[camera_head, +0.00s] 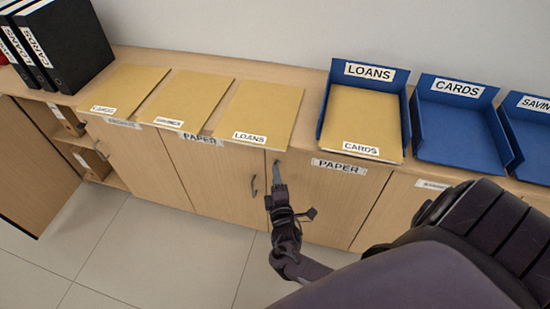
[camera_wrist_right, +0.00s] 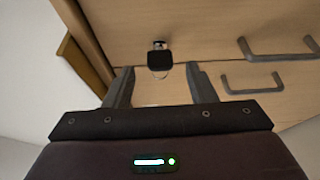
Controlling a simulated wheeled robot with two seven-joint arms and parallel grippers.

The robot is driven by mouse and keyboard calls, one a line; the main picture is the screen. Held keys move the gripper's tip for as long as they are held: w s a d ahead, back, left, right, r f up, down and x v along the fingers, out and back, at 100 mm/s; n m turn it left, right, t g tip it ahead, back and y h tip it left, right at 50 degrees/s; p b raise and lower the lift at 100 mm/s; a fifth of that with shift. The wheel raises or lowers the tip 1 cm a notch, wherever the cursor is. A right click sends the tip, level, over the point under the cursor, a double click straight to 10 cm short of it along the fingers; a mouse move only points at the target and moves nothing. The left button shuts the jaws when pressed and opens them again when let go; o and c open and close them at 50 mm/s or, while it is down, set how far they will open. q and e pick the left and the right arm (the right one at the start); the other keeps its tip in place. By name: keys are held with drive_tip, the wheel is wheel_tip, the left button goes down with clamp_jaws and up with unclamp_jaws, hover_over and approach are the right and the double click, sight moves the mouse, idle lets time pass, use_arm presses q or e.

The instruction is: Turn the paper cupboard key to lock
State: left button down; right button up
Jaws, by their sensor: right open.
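The paper cupboard's left door (camera_head: 215,175) and right door (camera_head: 318,205) are shut, each under a PAPER label. The key, with a square black head (camera_wrist_right: 160,60), sticks out of the door front in the right wrist view, with a thin ring hanging below it. My right gripper (camera_head: 279,187) is at the cupboard front beside the door handle (camera_head: 254,186). In the right wrist view the gripper (camera_wrist_right: 160,82) is open and empty, its fingertips either side of the key's line, with the key head just beyond them. The key cannot be made out in the head view. My left gripper is out of view.
Envelopes (camera_head: 260,110) lie on the counter above the doors, some over its front edge. Blue trays (camera_head: 460,130) stand to the right and black binders (camera_head: 70,45) at far left. Two grey handles (camera_wrist_right: 252,84) show right of the key. A cupboard door (camera_head: 32,175) stands open at left.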

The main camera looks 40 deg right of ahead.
drive_tip(key=v, duration=0.4)
drive_tip(key=shift+s+a, duration=0.1)
drive_tip(key=shift+s, duration=0.1)
idle(0.3)
